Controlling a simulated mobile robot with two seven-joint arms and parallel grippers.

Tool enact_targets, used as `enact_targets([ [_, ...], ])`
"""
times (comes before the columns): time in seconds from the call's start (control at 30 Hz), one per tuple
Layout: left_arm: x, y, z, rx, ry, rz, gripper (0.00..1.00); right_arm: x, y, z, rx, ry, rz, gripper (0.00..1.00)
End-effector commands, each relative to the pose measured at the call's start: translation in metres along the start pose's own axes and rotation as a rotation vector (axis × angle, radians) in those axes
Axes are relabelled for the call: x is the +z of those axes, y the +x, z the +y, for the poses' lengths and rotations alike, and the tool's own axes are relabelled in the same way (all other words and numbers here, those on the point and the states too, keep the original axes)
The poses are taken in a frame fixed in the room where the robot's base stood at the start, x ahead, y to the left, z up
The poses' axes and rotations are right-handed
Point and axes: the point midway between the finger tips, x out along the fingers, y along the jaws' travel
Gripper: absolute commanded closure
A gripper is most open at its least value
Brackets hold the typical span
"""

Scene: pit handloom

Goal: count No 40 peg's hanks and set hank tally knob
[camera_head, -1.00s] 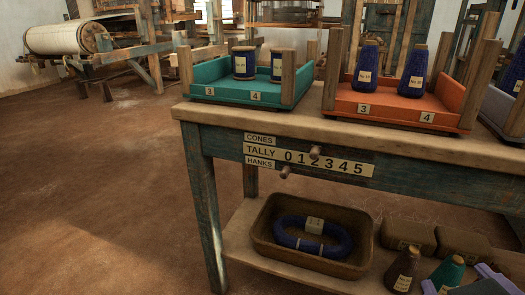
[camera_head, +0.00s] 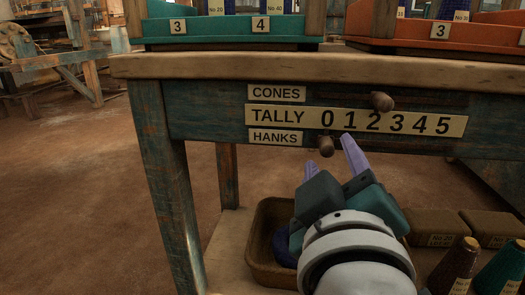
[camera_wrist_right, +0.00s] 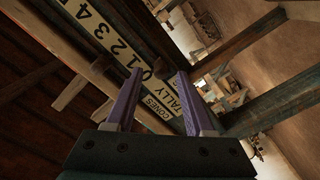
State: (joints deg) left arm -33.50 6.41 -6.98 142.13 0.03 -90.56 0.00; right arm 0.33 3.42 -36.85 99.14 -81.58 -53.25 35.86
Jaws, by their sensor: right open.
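The hank tally knob (camera_head: 326,147) is a small wooden peg in the lower row of the tally rail, by the HANKS label (camera_head: 275,137), below the 0. The tally strip (camera_head: 290,117) reads 0 to 5. My right gripper (camera_head: 331,152) is open, its purple fingers pointing up at the rail with the hank knob close by their tips. In the right wrist view the open fingers (camera_wrist_right: 159,73) frame part of the strip (camera_wrist_right: 186,98). A blue hank (camera_head: 283,245) lies in the brown tray (camera_head: 262,218), partly hidden by my arm. My left gripper is out of view.
The cones knob (camera_head: 381,101) sticks out above the strip, near the 2. A green tray (camera_head: 215,29) and an orange tray (camera_head: 400,47) stand on the table top (camera_head: 220,67). Cones and brown blocks (camera_head: 435,226) are on the lower shelf.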

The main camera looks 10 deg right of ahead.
Motion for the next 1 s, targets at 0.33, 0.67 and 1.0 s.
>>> enact_targets([
  [0.33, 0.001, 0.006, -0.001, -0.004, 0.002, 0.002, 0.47, 0.001, 0.032, 0.0, 0.001, 0.0, -0.001, 0.46],
  [0.67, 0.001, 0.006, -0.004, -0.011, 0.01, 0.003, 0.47, 0.001, 0.032, 0.0, 0.0, 0.0, -0.002, 0.6],
  [1.0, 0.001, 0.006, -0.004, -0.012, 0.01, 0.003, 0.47, 0.001, 0.032, 0.0, 0.0, 0.0, -0.002, 0.98],
])
